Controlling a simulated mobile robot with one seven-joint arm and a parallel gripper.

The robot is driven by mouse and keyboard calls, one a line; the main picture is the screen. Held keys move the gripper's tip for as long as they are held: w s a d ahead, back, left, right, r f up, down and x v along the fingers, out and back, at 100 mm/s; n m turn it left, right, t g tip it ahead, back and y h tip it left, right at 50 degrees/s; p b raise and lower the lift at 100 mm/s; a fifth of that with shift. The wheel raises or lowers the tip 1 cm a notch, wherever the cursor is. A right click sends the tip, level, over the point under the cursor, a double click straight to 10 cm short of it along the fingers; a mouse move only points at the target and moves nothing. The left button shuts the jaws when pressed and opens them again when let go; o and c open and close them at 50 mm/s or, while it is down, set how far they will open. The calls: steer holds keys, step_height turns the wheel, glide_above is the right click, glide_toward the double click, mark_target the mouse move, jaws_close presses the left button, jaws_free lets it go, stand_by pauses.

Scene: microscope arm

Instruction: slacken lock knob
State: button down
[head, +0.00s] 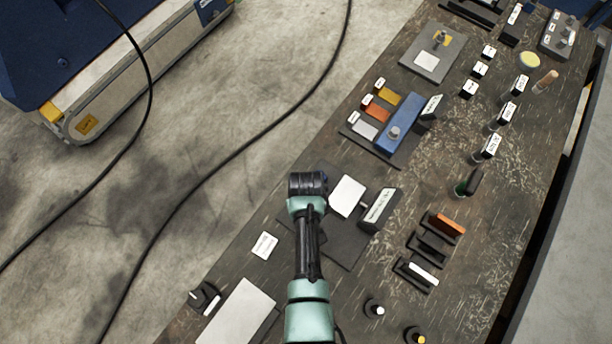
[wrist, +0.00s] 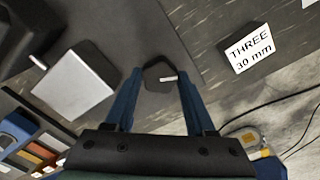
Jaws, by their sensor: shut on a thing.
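The dark knob (wrist: 158,74) with a white pointer mark shows in the wrist view, between the two blue fingers of my gripper (wrist: 160,82). My gripper is shut on it, one finger on each side. The dark base plate (head: 345,246) lies under my arm. A pale-topped block (head: 347,196) stands on it, to the right of my wrist; it seems to be the pale block (wrist: 76,86) in the wrist view.
A card reading "THREE 30 mm" (wrist: 248,50) stands close by the gripper. A dark labelled block (head: 380,209) stands right of the plate. A blue piece (head: 400,122) and coloured blocks lie beyond. Several slotted holders (head: 431,246) stand to the right. The table's left edge is near.

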steer(key=shift+n, duration=1.3)
steer(key=shift+c, duration=1.2)
jaws_free()
step_height(320, 180, up, 13)
